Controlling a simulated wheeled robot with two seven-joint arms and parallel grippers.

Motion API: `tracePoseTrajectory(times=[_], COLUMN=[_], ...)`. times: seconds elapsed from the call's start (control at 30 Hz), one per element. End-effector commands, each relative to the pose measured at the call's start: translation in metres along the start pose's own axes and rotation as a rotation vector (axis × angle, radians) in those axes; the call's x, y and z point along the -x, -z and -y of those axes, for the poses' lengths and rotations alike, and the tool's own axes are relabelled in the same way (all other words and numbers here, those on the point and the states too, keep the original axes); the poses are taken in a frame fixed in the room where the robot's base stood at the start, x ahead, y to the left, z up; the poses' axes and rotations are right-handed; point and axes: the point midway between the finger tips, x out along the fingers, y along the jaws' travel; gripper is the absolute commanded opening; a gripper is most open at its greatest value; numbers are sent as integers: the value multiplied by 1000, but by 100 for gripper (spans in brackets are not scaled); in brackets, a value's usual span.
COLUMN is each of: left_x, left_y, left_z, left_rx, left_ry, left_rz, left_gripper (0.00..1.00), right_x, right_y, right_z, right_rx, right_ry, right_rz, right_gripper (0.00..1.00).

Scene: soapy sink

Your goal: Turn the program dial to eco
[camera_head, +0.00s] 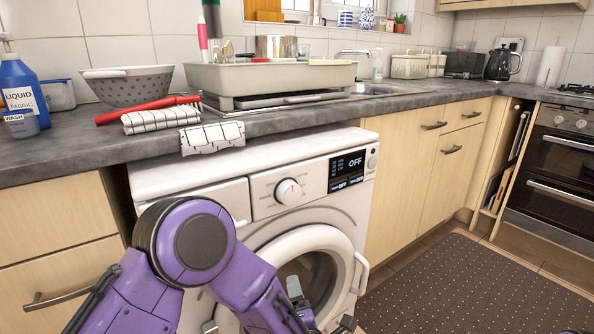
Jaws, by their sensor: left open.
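The program dial (288,191) is a round white knob with a small red mark, on the front panel of the white washing machine (160,176). The display (347,170) right of the dial reads OFF. My left arm comes in from the lower left, in front of the machine. My left gripper (320,308) is low in front of the round door, below the dial and apart from it. It is open; its fingers are partly hidden or cut off by the picture's bottom edge. My right gripper is not in view.
The round door (358,262) bulges from the machine's front under the dial; I cannot tell if it is latched. The worktop (70,150) above holds a colander (127,88), cloths and a blue bottle (22,88). A dark mat (470,285) lies on the floor at right.

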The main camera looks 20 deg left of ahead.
Motion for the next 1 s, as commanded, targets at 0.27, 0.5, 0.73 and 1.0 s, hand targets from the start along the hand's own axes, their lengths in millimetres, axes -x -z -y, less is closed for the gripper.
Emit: tracePoseTrajectory(times=[0.27, 0.5, 0.73, 1.0], left_x=[66, 54, 5, -21], left_y=[-91, -86, -70, -61], left_z=[-201, -214, -224, -230], left_rx=[1054, 1177, 1173, 1169], left_ry=[-343, -371, -370, -369], left_rz=[-149, -174, -172, -168], left_gripper=[79, 79, 79, 79], right_x=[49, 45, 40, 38], right_y=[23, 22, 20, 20], right_z=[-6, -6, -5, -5], right_rx=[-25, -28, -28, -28], right_ry=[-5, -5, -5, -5], right_rz=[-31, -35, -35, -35], right_gripper=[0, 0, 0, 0])
